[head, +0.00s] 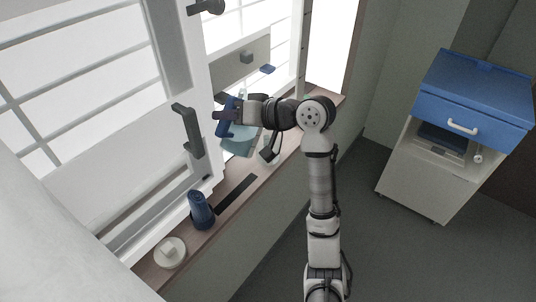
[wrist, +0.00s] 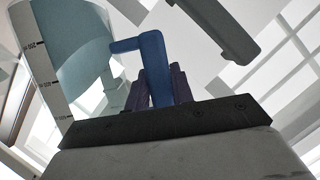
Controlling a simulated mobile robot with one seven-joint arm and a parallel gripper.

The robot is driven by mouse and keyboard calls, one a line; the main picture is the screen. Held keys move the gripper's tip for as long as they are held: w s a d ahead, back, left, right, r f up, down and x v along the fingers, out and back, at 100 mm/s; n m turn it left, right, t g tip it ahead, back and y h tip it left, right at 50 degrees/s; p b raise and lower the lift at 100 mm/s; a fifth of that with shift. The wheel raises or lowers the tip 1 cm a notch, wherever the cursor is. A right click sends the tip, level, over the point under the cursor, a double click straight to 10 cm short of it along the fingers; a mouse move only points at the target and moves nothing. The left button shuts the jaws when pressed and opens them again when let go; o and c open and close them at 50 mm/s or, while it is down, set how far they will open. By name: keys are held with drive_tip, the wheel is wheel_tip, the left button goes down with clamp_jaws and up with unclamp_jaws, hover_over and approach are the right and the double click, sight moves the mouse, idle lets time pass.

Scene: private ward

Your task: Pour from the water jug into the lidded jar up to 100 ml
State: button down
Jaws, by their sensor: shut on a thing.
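The water jug (head: 241,146) is clear with teal water in it and a blue handle. My gripper (head: 229,116) is shut on that handle and holds the jug over the far part of the window sill. In the wrist view the handle sits between my dark fingers (wrist: 160,92). The jug's wall (wrist: 42,62) carries scale marks there, with the teal water beside them. A pale container (head: 269,145) shows partly behind my arm on the sill; I cannot tell if it is the lidded jar. The jug's spout and any stream cannot be made out.
On the near sill (head: 232,212) stand a dark blue cup-like vessel (head: 201,210) and a white round piece with a raised knob (head: 170,252). A dark flat strip (head: 237,194) lies beyond them. The window handle (head: 187,131) juts out near the jug. A blue-topped cabinet (head: 470,105) stands right.

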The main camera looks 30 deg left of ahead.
drive_tip(key=shift+w+r+m+p, duration=0.3)
drive_tip(key=shift+r+m+p, duration=0.15)
drive_tip(key=shift+p, duration=0.95)
drive_tip(key=shift+w+d+m+g+y+p, duration=0.1)
drive_tip(key=shift+w+m+g+y+p, duration=0.3)
drive_tip(key=shift+p, duration=0.4)
idle(0.6)
drive_tip(key=shift+w+m+p, duration=0.2)
drive_tip(key=shift+m+p, duration=0.1)
drive_tip(key=shift+m, duration=0.15)
idle(0.5)
drive_tip(key=shift+w+g, duration=0.15)
drive_tip(key=shift+g, duration=0.15)
drive_tip(key=shift+w+m, duration=0.2)
drive_tip(key=shift+m, duration=0.1)
drive_tip(key=shift+w+m, duration=0.3)
idle(2.0)
drive_tip(key=shift+w+f+y, duration=0.1)
drive_tip(key=shift+w+y, duration=0.05)
drive_tip(key=shift+y, duration=0.15)
